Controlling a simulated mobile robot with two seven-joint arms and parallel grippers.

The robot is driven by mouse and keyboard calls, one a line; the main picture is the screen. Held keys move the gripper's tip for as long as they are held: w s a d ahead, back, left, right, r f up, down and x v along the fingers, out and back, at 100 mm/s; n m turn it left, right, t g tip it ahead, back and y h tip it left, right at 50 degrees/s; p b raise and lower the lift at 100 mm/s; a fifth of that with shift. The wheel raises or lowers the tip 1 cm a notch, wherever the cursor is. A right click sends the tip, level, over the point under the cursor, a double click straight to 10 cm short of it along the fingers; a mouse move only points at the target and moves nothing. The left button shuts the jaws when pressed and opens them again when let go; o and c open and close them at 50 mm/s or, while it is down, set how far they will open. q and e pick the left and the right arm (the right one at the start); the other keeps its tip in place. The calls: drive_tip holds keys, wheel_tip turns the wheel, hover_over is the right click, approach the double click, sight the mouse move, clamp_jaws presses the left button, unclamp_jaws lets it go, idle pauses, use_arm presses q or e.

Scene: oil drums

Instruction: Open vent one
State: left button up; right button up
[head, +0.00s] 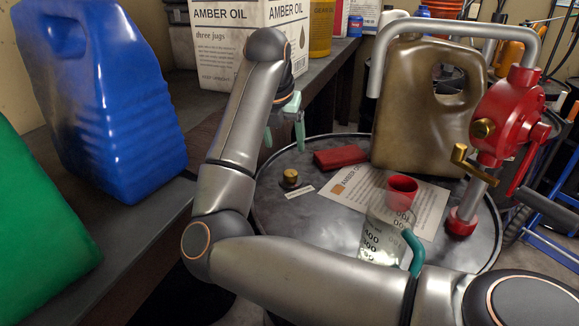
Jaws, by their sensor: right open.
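A small brass cap (290,177) sits on the dark drum top (290,222), near its left edge, with a white label strip (299,192) beside it. The strip's writing is too small to read, so I cannot tell for sure that this is vent one. My right gripper (284,131) is open and empty, its teal fingers pointing down. It shows above the cap in the picture, and its fingers are apart from the cap. My left gripper is not in view.
A clear measuring jug (378,235) with a red funnel (401,190), a red block (340,157), a paper sheet (350,190), a bronze jug (420,120) and a red crank pump (508,110) crowd the drum top. A blue jug (100,100) stands on the left bench.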

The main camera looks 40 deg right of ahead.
sight(290, 173)
drive_tip(key=x, duration=1.1)
drive_tip(key=shift+d+f, duration=0.2)
clamp_jaws()
